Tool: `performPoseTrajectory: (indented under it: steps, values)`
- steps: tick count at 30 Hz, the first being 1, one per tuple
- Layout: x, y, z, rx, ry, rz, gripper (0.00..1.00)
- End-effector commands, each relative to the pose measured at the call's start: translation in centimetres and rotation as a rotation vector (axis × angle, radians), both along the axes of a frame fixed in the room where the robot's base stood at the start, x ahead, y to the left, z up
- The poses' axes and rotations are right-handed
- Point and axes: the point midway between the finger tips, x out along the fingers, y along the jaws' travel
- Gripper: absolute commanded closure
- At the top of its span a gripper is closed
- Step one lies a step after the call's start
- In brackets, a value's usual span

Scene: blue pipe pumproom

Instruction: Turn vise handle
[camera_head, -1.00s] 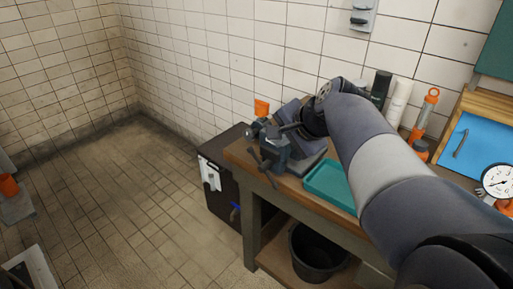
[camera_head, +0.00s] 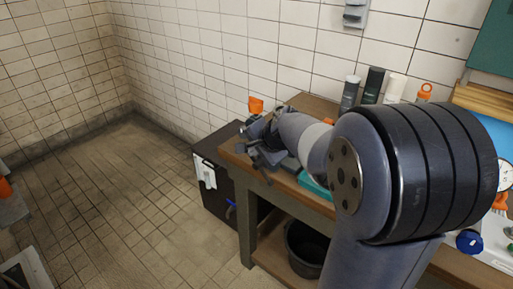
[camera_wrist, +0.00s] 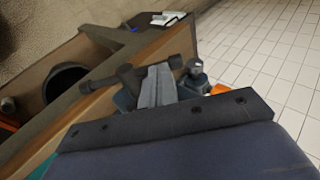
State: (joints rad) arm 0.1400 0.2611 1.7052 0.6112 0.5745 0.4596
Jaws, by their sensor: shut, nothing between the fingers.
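The vise (camera_head: 282,161) is a blue-grey bench vise on the near left corner of the workbench. Its dark bar handle (camera_head: 256,157) hangs at the front, over the bench edge. In the wrist view the handle (camera_wrist: 120,78) lies across the upper middle, just left of my gripper's fingertips (camera_wrist: 158,70). Parts of the vise (camera_wrist: 196,82) show on both sides of the fingers. My gripper's grey fingers are closed together and empty. I cannot tell whether they touch the handle. In the head view my arm covers most of the gripper and part of the vise.
The wooden workbench (camera_head: 246,175) has a teal tray (camera_head: 308,184), mostly behind my arm. Bottles (camera_head: 373,85) and an orange-topped tool (camera_head: 424,92) stand at the back. A black bucket (camera_head: 305,245) sits below, and a dark cabinet (camera_head: 212,190) stands left. The tiled floor at left is open.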

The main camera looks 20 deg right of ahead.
Motion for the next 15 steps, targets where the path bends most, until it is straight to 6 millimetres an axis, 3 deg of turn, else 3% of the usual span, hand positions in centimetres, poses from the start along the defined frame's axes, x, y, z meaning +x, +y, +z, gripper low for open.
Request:
performPoseTrajectory:
  steps: [15]
  values:
    - [0.38,0.16,0.27,-0.022,0.033,-0.001,1.00]
